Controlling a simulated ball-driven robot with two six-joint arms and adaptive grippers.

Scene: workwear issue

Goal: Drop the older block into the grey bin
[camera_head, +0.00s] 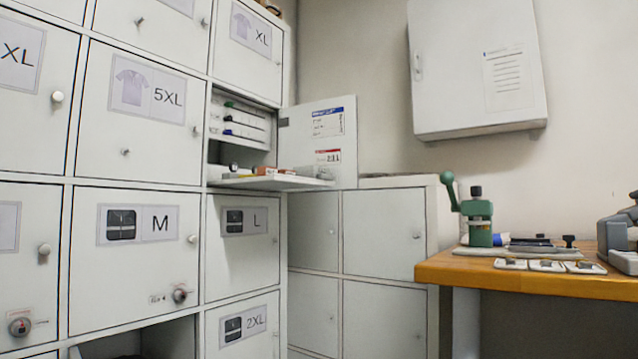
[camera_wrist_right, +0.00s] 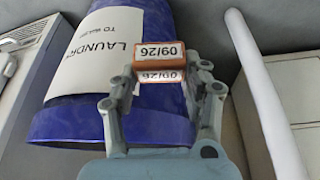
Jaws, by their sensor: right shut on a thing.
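In the right wrist view, my right gripper (camera_wrist_right: 170,82) is shut on an orange block (camera_wrist_right: 172,52). The block has white labels reading 09/26 on two faces. It is held between the fingertips, in front of a blue cylindrical container (camera_wrist_right: 75,122) in the picture; I cannot tell the distance between them. In the head view, another small orange item (camera_head: 275,171) lies on the pulled-out shelf of an open locker; any date on it is too small to read. I see no grey bin in either view. My left gripper is not in view.
The blue container has a white label reading LAUNDRY. A white pole (camera_wrist_right: 262,95) stands to its right. In the head view, the open locker door (camera_head: 318,145) and shelf (camera_head: 270,184) jut out. A wooden workbench (camera_head: 525,278) at right holds a green press (camera_head: 480,225).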

